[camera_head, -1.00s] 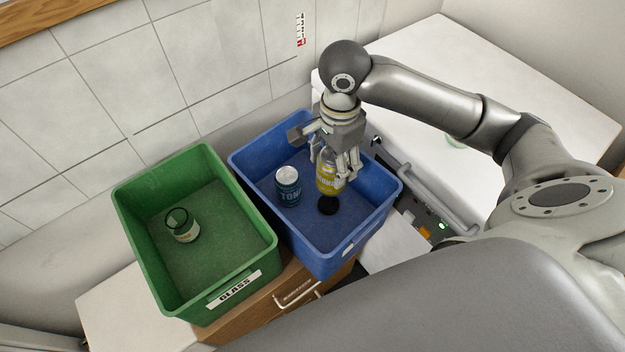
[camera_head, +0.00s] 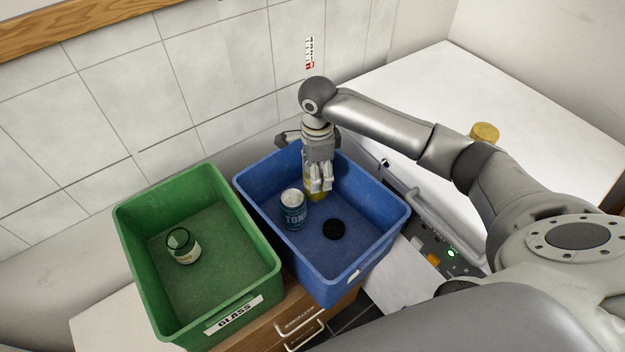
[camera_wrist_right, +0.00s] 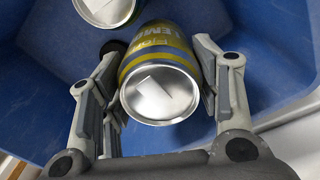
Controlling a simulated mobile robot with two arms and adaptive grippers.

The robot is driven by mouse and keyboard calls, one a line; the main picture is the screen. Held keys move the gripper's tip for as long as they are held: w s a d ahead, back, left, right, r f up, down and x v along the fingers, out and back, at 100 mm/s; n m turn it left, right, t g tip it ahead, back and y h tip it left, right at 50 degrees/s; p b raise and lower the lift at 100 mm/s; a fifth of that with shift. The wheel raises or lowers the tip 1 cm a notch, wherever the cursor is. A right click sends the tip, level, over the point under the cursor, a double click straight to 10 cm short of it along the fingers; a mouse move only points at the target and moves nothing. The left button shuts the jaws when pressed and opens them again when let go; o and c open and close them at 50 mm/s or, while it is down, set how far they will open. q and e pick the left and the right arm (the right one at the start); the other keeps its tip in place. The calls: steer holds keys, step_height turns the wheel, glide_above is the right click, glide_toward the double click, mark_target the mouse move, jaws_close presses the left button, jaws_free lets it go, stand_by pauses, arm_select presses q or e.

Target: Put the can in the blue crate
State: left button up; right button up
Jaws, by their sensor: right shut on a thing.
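A yellow and grey can (camera_head: 308,189) is inside the blue crate (camera_head: 379,237), near its back part. My right gripper (camera_head: 319,187) points down into the crate and is shut on this can. In the right wrist view the can (camera_wrist_right: 158,88) sits upright between the two fingers, its silver lid facing the camera. The gripper hides part of the can in the head view. I cannot tell whether its bottom touches the crate floor. My left gripper is not in view.
A teal can (camera_head: 293,210) and a black disc (camera_head: 334,229) are in the blue crate. A green crate (camera_head: 150,292) labelled GLASS stands to the left with a glass jar (camera_head: 183,246) in it. A yellow-topped item (camera_head: 485,131) is on the white worktop behind my arm.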

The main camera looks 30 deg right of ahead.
steer(key=shift+w+f, duration=1)
steer(key=shift+f, duration=0.2)
step_height(320, 180, down, 3)
steer(key=shift+w+f, duration=0.1)
steer(key=shift+f, duration=0.1)
steer(key=o, duration=0.8)
steer(key=shift+f, duration=0.1)
steer(key=shift+o, duration=0.2)
step_height(320, 180, up, 12)
steer(key=shift+r, duration=0.2)
